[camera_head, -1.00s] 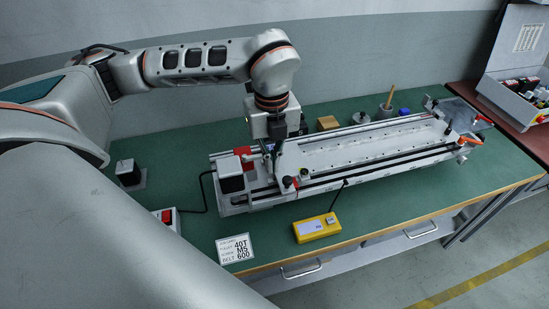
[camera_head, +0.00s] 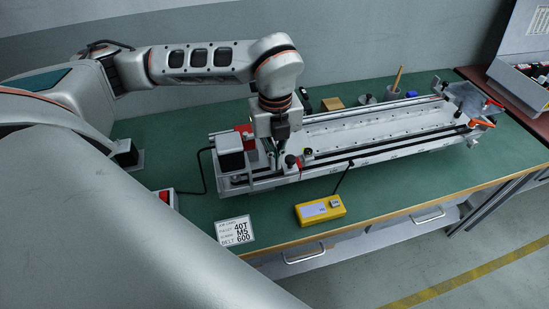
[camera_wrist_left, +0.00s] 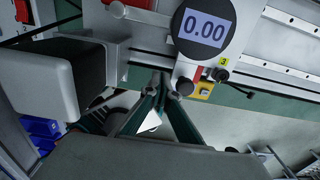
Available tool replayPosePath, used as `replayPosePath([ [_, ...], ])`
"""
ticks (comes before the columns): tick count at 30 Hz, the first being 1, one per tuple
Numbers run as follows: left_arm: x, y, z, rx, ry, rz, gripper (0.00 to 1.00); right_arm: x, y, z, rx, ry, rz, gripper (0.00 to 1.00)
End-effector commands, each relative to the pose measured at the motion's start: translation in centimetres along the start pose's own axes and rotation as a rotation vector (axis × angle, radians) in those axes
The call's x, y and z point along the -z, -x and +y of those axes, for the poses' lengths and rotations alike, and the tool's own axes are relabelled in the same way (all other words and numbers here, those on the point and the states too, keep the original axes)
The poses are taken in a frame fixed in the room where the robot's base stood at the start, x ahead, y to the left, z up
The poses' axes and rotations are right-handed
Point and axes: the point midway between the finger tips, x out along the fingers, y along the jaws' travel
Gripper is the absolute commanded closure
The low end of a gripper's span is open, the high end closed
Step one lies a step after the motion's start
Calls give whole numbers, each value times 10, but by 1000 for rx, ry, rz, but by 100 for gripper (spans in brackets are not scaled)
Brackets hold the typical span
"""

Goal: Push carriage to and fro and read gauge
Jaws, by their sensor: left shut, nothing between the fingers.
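The gantry (camera_head: 375,132) lies along the green bench, with a black and white motor block (camera_head: 231,150) at its left end. The carriage (camera_head: 291,169) is near that left end and carries dark knobs. In the left wrist view, a round gauge (camera_wrist_left: 205,28) reads 0.00, above a red part and a small yellow label "3". My left gripper (camera_head: 276,160) points down between the motor block and the carriage, shut and empty. Its fingers also show in the left wrist view (camera_wrist_left: 162,84), close beside the carriage; contact cannot be told. My right gripper is not in view.
A yellow meter (camera_head: 320,210) with a thin probe lies in front of the gantry. A card (camera_head: 235,231) reads 40T, M5, BELT 600. A red-button box (camera_head: 167,196) is at left. A pot with a wooden handle (camera_head: 393,94) stands behind.

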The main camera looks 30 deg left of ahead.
Motion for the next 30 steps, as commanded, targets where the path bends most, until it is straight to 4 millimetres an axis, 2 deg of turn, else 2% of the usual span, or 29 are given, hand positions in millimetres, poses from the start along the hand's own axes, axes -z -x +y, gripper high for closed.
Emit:
replayPosePath([
  [30,0,0,-14,0,0,0,100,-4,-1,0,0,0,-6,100],
])
